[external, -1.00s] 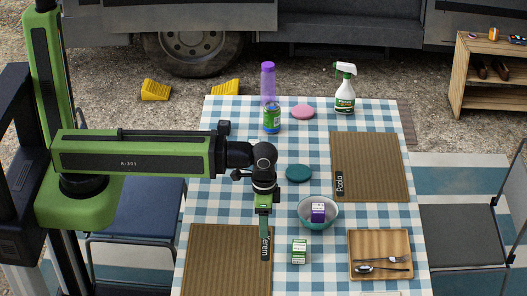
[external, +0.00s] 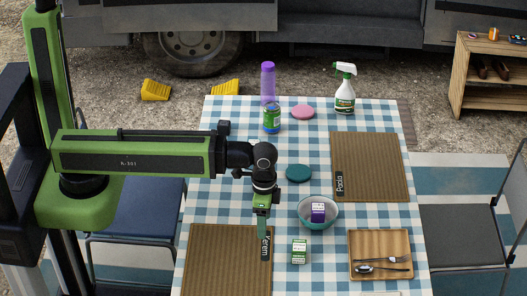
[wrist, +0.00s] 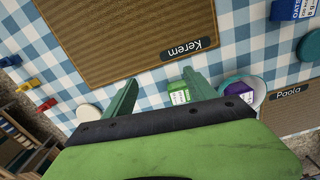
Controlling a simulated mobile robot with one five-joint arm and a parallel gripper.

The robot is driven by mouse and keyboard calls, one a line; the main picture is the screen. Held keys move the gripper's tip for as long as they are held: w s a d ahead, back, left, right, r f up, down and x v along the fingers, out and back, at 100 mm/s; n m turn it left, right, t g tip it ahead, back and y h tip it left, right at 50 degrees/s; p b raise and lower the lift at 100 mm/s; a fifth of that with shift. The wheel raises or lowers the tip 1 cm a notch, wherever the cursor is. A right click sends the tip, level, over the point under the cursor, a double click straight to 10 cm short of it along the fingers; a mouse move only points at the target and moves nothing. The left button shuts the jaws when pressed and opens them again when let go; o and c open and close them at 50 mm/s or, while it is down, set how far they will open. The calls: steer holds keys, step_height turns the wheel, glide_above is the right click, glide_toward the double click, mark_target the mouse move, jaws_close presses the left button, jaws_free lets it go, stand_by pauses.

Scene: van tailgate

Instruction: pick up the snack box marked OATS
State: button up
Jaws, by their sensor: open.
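The blue snack box marked OATS (wrist: 298,9) is at the top right corner of the wrist view, cut by the frame edge, on the checked cloth. I cannot make it out in the external view. My gripper (external: 263,238) points down over the right edge of the Kerem mat. In the wrist view my gripper (wrist: 159,78) has its two green fingers apart with nothing between them. The OATS box is well away from the fingers, up and to the right in that view.
A green-and-white box (external: 299,251) stands just right of my gripper. A purple box (external: 318,212) is in the teal bowl (external: 304,221). A wooden tray (external: 354,268) holds cutlery. The Kerem mat (external: 222,262), teal disc (external: 298,173) and Paola mat (external: 370,165) lie on the table.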

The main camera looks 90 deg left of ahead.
steer(key=w+a+r+m+p, duration=0.1)
steer(key=w+a+m, duration=0.1)
steer(key=a+m, duration=0.6)
steer(key=w+a+r+m+p, duration=0.1)
steer(key=w+a+m, duration=0.25)
steer(key=m, duration=0.75)
steer(key=s+a+r+p, duration=0.1)
steer(key=s+a, duration=0.2)
steer(key=a, duration=0.7)
steer(key=s+a+r+p, duration=0.2)
steer(key=s+a, duration=0.1)
steer(key=a, duration=0.7)
steer(key=shift+n, duration=0.4)
step_height(320, 180, down, 13)
steer(key=b, duration=1.3)
steer(key=shift+s+a, duration=0.1)
steer(key=shift+r, duration=0.1)
